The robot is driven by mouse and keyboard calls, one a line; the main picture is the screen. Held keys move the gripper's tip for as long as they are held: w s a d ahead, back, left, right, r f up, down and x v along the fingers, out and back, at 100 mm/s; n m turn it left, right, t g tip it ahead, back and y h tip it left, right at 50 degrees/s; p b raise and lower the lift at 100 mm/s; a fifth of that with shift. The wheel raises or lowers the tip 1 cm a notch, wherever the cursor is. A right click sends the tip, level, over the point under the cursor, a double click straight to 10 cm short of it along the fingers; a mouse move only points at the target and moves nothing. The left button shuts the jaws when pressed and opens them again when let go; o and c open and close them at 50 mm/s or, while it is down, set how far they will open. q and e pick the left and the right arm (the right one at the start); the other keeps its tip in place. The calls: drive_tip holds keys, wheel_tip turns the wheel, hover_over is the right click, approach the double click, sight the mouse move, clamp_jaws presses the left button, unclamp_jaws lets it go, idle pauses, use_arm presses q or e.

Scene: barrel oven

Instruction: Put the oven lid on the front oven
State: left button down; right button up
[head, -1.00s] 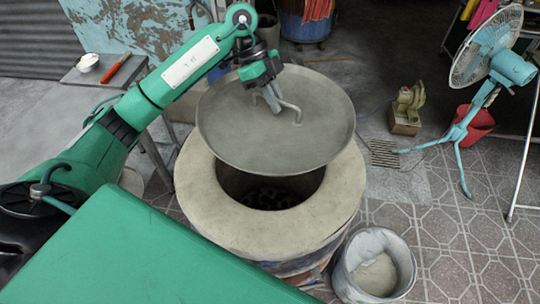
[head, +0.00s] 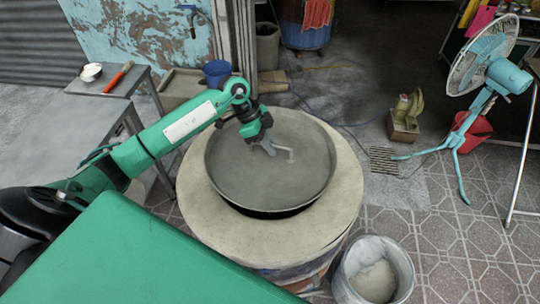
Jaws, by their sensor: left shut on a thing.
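The round grey metal oven lid (head: 275,183) lies over the mouth of the front oven (head: 225,228) in the head view. A thin dark gap shows along the lid's near edge, so I cannot tell whether it rests fully on the rim. The oven has a wide pale ring-shaped top. My left gripper (head: 268,148) is shut on the lid's handle (head: 286,152), near the lid's far part. My right gripper is not in view.
A bucket (head: 402,272) of pale powder stands right of the oven. A side table (head: 120,82) with a bowl (head: 91,72) is at the back left. A blue fan (head: 512,72) stands at the right. Tiled floor there is mostly clear.

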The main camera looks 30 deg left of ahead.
sight(267, 154)
use_arm(q)
drive_tip(key=shift+f+p, duration=0.35)
drive_tip(key=shift+f, duration=2.55)
drive_tip(key=c, duration=1.5)
unclamp_jaws()
drive_tip(key=b+v, duration=0.2)
drive_tip(key=v, duration=1)
